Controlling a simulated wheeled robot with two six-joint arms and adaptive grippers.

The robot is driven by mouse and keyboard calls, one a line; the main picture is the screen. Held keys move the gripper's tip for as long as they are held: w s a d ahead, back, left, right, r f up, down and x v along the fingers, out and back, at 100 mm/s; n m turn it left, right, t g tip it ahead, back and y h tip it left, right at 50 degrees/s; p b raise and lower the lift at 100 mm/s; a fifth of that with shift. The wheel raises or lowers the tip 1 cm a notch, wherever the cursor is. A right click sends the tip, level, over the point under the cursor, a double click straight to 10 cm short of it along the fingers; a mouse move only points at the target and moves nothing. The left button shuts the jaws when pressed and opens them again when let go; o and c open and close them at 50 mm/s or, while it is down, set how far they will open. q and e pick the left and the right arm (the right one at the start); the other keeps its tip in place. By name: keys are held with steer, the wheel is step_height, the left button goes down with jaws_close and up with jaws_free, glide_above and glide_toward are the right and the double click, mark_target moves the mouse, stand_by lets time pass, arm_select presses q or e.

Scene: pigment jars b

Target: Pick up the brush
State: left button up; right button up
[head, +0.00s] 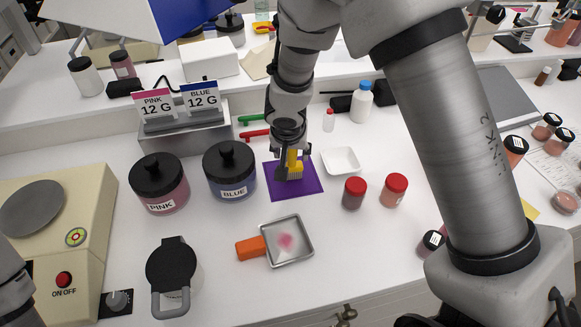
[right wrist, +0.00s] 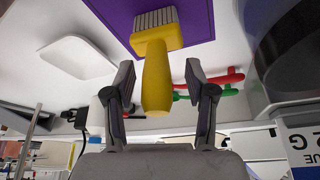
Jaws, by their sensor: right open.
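The yellow brush (head: 293,168) with grey bristles is on the purple mat (head: 311,185) in the middle of the table. In the right wrist view, the brush (right wrist: 157,80) has its handle pointing toward my gripper and its bristles toward the mat (right wrist: 200,22). My right gripper (head: 287,152) is above the mat at the brush. It also shows in the right wrist view (right wrist: 160,72), open, one finger on each side of the handle with gaps between. My left gripper is not in view.
Pink (head: 159,184) and blue (head: 230,171) jars stand left of the mat. A white dish (head: 341,160) and red-capped jars (head: 354,193) are to its right. A metal tray with an orange handle (head: 250,248) lies in front. Green and red tools (head: 254,134) lie behind.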

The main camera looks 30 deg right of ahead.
steer(key=shift+s+r, duration=0.2)
steer(key=shift+s, duration=0.1)
jaws_close()
steer(key=shift+r, duration=0.15)
